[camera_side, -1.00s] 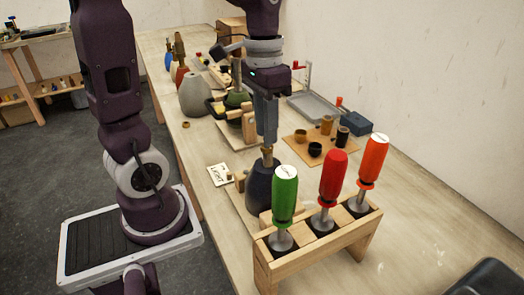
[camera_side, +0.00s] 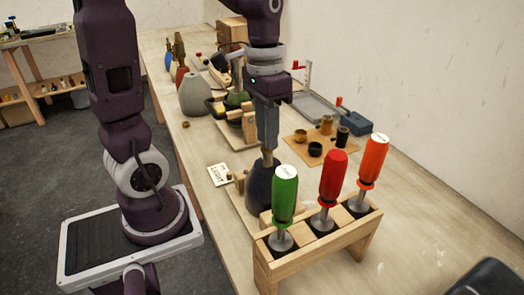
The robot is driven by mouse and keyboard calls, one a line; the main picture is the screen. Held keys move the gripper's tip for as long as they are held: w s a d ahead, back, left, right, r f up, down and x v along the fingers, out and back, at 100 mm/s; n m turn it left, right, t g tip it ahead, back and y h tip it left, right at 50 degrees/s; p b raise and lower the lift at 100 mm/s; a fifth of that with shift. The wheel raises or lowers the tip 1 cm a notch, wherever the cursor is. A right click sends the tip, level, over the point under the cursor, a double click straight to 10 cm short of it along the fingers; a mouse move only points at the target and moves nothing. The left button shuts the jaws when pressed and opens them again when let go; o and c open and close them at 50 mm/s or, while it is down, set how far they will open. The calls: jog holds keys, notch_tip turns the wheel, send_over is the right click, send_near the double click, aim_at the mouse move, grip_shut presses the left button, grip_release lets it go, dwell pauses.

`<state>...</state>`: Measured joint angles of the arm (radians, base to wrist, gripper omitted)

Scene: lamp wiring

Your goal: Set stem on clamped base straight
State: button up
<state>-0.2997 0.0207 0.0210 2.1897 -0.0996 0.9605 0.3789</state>
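A dark blue-grey rounded lamp base (camera_side: 259,187) stands on a wooden board (camera_side: 240,212) behind the screwdriver rack. A small wooden clamp part (camera_side: 239,181) shows at its left side. My gripper (camera_side: 268,148) points straight down just above the base. A brass-coloured stem (camera_side: 267,158) shows between the fingertips and the top of the base. The fingers look closed around the stem, which looks nearly upright. Whether its lower end is seated in the base is too small to tell.
A rack (camera_side: 318,250) holds green, red and orange screwdrivers close in front of the base. A green lamp base (camera_side: 236,98) in a wooden clamp stands behind. A LIGHT card (camera_side: 219,174) lies left. A board with small cups (camera_side: 298,140) is at right.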

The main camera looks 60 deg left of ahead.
jog(key=shift+d, duration=0.35)
dwell(0.7)
jog(key=shift+a, duration=0.1)
dwell(0.4)
jog(key=shift+r, duration=3)
jog(key=s+d+t+y, duration=0.1)
jog(key=s+d+t, duration=0.4)
jog(key=s, duration=0.5)
jog(key=shift+s+d+t, duration=0.2)
jog(key=shift+d+t, duration=0.1)
